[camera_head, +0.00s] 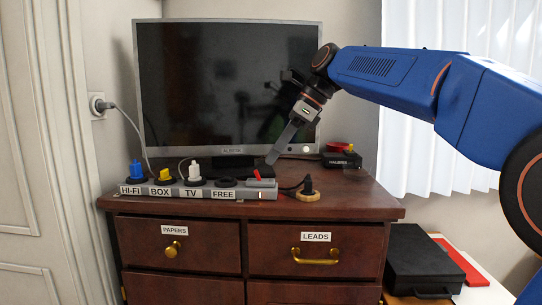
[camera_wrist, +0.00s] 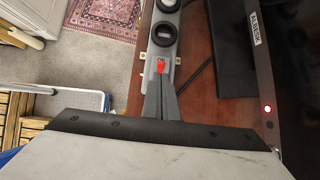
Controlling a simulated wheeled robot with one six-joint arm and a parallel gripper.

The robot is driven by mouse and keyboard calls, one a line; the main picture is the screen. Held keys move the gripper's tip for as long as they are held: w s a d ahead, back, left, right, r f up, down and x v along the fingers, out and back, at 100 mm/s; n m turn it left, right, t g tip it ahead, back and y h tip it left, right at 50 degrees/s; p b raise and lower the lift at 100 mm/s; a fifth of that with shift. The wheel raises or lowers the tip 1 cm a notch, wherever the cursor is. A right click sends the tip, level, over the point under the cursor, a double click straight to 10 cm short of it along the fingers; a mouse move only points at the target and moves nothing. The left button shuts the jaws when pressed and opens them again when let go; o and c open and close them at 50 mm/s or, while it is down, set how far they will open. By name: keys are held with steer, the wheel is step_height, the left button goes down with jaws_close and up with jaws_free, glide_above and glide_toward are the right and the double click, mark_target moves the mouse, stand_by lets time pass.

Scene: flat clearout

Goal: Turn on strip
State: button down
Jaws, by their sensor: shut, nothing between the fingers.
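The grey power strip (camera_head: 205,194) lies along the front of the dresser top, with sockets labelled HI-FI, BOX, TV and FREE. A red switch (camera_head: 257,174) is at its right end; in the wrist view the switch (camera_wrist: 161,66) shows just beyond my fingertips. Whether it is pressed on or off is too small to tell. My gripper (camera_head: 271,160) is shut and empty, pointing down just above and beside the switch. In the wrist view my gripper (camera_wrist: 160,80) looks almost in line with the switch; I cannot tell whether it touches.
Blue (camera_head: 136,170), yellow (camera_head: 164,174) and white (camera_head: 194,170) plugs stand in the strip; FREE looks empty. A monitor (camera_head: 225,80) stands close behind. A black plug (camera_head: 308,186) sits on a round wooden piece at the right. A black box (camera_head: 341,158) is farther back.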

steer(key=v, duration=1.2)
steer(key=s+d+f+n+t+h, duration=0.1)
steer(key=s+d+f+n, duration=0.5)
steer(key=f, duration=0.8)
steer(key=s+d+f+n+t+h, duration=0.2)
steer(key=s+d+f+n, duration=0.4)
steer(key=s+d+f, duration=0.4)
steer(key=s+d+f+n+t+h, duration=0.1)
steer(key=s+d+f+n+h, duration=0.2)
steer(key=s+f, duration=1)
steer(key=d+f+n, duration=0.3)
steer(key=d+f, duration=0.2)
steer(key=f, duration=0.1)
steer(key=shift+s+f+t+h, duration=0.3)
steer(key=shift+s+f, duration=0.05)
steer(key=shift+d, duration=0.15)
